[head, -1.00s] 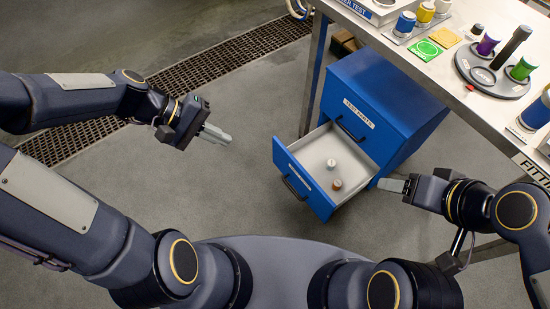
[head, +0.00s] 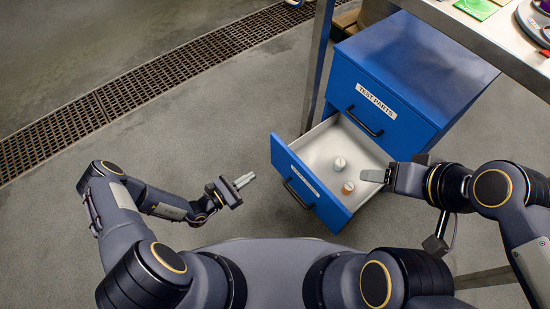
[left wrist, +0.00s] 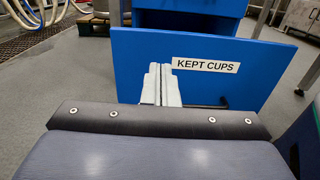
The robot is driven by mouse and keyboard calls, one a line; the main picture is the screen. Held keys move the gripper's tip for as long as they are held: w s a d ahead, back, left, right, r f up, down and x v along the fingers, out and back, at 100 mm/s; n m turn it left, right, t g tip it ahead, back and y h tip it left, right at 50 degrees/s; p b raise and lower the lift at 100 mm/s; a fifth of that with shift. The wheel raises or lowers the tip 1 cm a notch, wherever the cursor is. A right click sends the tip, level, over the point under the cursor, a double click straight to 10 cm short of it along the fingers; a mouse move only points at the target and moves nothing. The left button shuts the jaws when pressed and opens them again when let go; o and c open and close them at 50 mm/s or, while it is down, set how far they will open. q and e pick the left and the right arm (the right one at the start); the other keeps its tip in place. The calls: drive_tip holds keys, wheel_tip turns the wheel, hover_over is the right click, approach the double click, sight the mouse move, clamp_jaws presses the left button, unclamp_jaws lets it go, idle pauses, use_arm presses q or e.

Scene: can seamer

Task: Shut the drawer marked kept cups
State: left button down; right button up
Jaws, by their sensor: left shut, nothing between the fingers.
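The blue drawer marked kept cups (head: 322,208) is pulled out at the bottom of a blue cabinet (head: 400,75). Its front with the KEPT CUPS label (left wrist: 206,66) fills the middle of the left wrist view. Inside the drawer stand a pale cup (head: 339,164) and an orange-brown cup (head: 347,188). My left gripper (head: 245,180) is shut and empty, left of the drawer front in the head view. In the left wrist view its fingers (left wrist: 160,84) point at the front, just left of the label. My right gripper (head: 372,175) is by the drawer's right side; its finger gap is unclear.
The upper drawer marked TEST PARTS (head: 376,101) is shut. A metal table (head: 470,32) stands over the cabinet, with its leg (head: 318,65) to the left. A floor grate (head: 100,105) runs along the left. The floor around my left gripper is clear.

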sight(287, 153)
use_arm(q)
drive_tip(key=b+x, duration=0.1)
drive_tip(key=x, duration=0.3)
drive_tip(key=b+x, duration=0.1)
drive_tip(key=x, duration=0.3)
drive_tip(key=b+x, duration=0.1)
drive_tip(key=x, duration=0.4)
drive_tip(key=shift+w+f+b, duration=0.1)
drive_tip(key=shift+f+b, duration=0.2)
drive_tip(key=shift+w+d+r, duration=0.1)
drive_tip(key=shift+w+d, duration=0.15)
drive_tip(key=shift+d, duration=0.2)
